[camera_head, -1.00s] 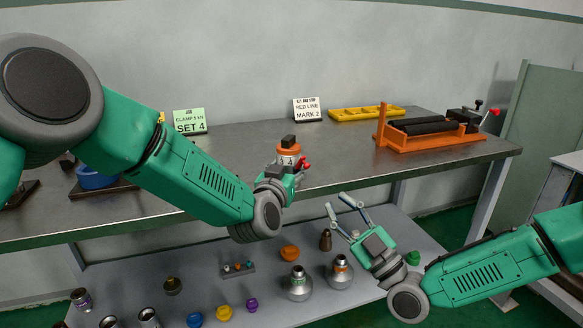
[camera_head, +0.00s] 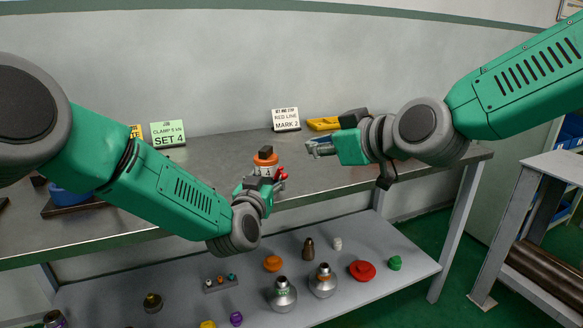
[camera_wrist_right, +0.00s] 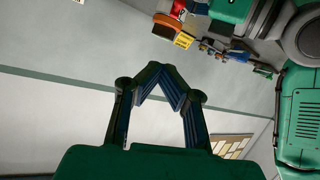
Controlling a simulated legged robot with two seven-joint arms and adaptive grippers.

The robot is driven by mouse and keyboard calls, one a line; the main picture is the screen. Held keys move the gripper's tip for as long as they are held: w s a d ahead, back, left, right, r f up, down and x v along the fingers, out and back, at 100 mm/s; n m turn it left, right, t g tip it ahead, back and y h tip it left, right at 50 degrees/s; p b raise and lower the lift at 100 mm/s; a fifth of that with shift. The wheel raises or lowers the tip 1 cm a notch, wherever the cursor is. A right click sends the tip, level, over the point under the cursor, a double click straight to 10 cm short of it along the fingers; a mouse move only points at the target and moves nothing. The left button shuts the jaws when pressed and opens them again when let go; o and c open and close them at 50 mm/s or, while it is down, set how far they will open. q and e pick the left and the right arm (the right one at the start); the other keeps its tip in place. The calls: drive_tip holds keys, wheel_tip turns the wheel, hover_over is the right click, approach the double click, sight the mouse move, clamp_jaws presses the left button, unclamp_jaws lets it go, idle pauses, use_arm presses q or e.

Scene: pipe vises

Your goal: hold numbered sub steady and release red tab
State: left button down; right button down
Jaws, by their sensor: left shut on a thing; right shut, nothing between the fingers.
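The numbered sub (camera_head: 265,171) is a small white body marked 4 with an orange collar and a black top. It stands upright near the table's front edge in the head view. The red tab (camera_head: 281,174) sticks out on its right side. My left gripper (camera_head: 260,186) is shut on the sub low down; its fingers are partly hidden. My right gripper (camera_head: 314,148) is shut and empty, above the table to the right of the sub and apart from the red tab. Its closed fingers also show in the right wrist view (camera_wrist_right: 160,72).
The steel table (camera_head: 330,177) is clear between the sub and the signs. A RED LINE MARK 2 sign (camera_head: 286,119) and a SET 4 sign (camera_head: 168,134) stand behind. A yellow tray (camera_head: 323,124) is partly hidden by my right arm. The lower shelf (camera_head: 400,281) holds several loose parts.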

drive_tip(key=shift+s+d+r+m+g, duration=0.3)
drive_tip(key=shift+s+r+g, duration=0.15)
drive_tip(key=shift+s, duration=0.25)
drive_tip(key=shift+w, duration=0.1)
hover_over(287, 176)
wheel_tip(287, 176, down, 4)
drive_tip(key=shift+f, duration=0.1)
drive_tip(key=shift+d+f, duration=0.2)
drive_tip(key=shift+f, duration=0.45)
drive_tip(key=shift+d+f, duration=0.2)
drive_tip(key=shift+f, duration=0.4)
drive_tip(key=shift+s+d+f+h, duration=0.2)
drive_tip(key=shift+f+h, duration=0.1)
drive_tip(key=shift+f, duration=0.25)
drive_tip(key=shift+f+t, duration=0.2)
drive_tip(key=shift+t, duration=0.15)
drive_tip(key=f+t+y, duration=0.1)
drive_tip(key=s+d+t+y, duration=0.1)
drive_tip(key=t+y, duration=0.1)
drive_tip(key=shift+f+t, duration=0.3)
drive_tip(key=shift+f, duration=0.1)
drive_tip(key=shift+a, duration=0.1)
